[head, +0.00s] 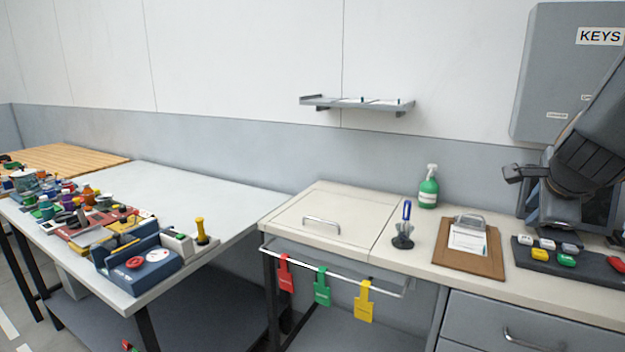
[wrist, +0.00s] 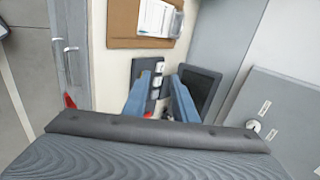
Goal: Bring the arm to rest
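My gripper (wrist: 160,96) shows in the wrist view as two blue fingers standing apart, with nothing held between them. Beyond the gap lie the button panel and the dark screen. In the head view my arm comes in from the right edge, and the dark gripper (head: 545,190) hangs in the air in front of the screen, below the key cabinet (head: 556,72). The fingers are partly hidden there by the dark arm parts.
Below the gripper are a button panel (head: 567,257) and a clipboard (head: 469,248). A wall shelf (head: 358,104) hangs behind. The left table (head: 190,187) holds many small items along its front.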

